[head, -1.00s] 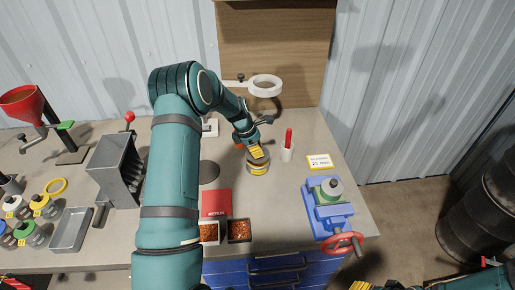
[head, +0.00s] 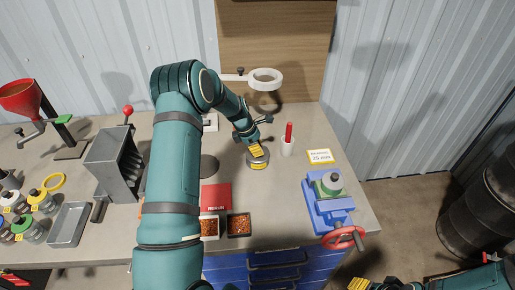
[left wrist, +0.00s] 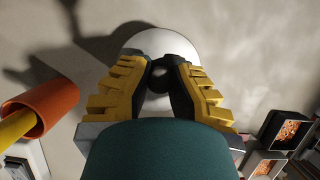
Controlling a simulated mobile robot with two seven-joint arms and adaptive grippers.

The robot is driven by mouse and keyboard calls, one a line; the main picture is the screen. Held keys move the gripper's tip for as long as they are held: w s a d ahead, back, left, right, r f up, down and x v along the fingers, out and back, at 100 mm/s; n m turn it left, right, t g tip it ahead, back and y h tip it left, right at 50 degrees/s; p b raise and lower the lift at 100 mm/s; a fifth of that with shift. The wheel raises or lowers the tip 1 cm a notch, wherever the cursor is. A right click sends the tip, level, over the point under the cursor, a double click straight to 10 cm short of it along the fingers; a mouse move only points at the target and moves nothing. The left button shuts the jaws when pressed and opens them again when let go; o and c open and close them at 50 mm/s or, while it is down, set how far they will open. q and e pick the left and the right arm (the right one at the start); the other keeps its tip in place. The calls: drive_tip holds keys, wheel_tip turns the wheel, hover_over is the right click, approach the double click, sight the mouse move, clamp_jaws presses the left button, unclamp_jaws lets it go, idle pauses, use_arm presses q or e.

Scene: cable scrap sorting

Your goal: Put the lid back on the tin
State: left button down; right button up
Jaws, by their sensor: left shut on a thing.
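In the left wrist view, the yellow-and-black fingers of my left gripper (left wrist: 160,72) are shut on the dark knob of the pale round lid (left wrist: 155,40). The lid is over the tin and hides it in that view. I cannot tell whether the lid is seated or just above the rim. My right gripper (head: 358,284) shows only in part at the bottom edge, away from the bench.
A white cup with a red marker (head: 288,145) stands just right of the tin. An orange cup (left wrist: 45,107) shows close by in the left wrist view. A ring lamp (head: 265,79) hangs behind. A blue vise (head: 328,205) and two copper-scrap trays (head: 239,225) are nearer the front.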

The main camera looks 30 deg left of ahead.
use_arm(q)
drive_tip(key=c, duration=1)
unclamp_jaws()
drive_tip(key=v, duration=1.2)
drive_tip(key=shift+s, duration=0.15)
